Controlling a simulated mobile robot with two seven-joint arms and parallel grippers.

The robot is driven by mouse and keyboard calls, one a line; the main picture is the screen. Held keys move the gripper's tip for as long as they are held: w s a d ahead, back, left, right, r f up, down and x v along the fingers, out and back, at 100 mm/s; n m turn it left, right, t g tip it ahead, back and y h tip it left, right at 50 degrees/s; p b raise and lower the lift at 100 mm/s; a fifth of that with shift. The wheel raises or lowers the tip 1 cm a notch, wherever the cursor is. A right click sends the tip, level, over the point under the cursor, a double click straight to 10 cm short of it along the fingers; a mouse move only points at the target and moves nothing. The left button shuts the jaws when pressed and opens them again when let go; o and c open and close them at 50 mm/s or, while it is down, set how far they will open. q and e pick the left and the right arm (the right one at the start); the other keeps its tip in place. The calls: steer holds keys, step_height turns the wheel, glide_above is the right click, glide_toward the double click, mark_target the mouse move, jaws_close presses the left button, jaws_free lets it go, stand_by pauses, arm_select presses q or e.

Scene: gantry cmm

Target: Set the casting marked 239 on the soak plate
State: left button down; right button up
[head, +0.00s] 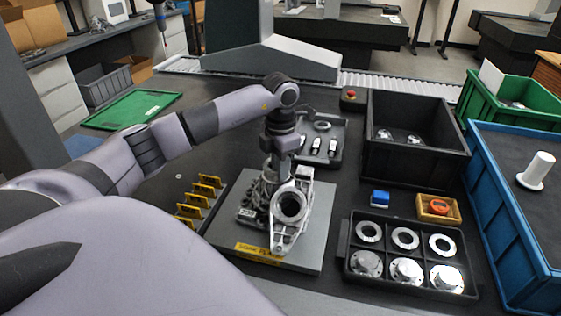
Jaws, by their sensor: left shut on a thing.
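The soak plate (225,232) is a flat grey slab with a yellow label on its front edge, in the middle of the head view. A silver casting (279,236) with a large round bore is over the plate, tilted towards me. My left gripper (279,180) reaches down from above and is shut on this casting; its fingertips are mostly hidden. More grey cast metal (256,194) with a small pale tag shows just left of it; I cannot tell whether it is a separate part. I cannot read 239, nor tell whether the held casting touches the plate. My right gripper is not in view.
Yellow upright dividers (196,198) stand left of the plate. A black tray (345,262) of rings and flanged discs is close on the right. Behind are a small parts tray (340,129) and a deep black bin (415,155). A blue bin (497,215) stands far right.

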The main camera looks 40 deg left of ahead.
arm_select(q)
steer(key=c, duration=1.3)
jaws_free()
steer(key=shift+c, duration=0.2)
steer(key=shift+o, duration=1.2)
steer(key=shift+r, duration=0.15)
step_height(320, 180, up, 12)
steer(key=shift+b, duration=0.3)
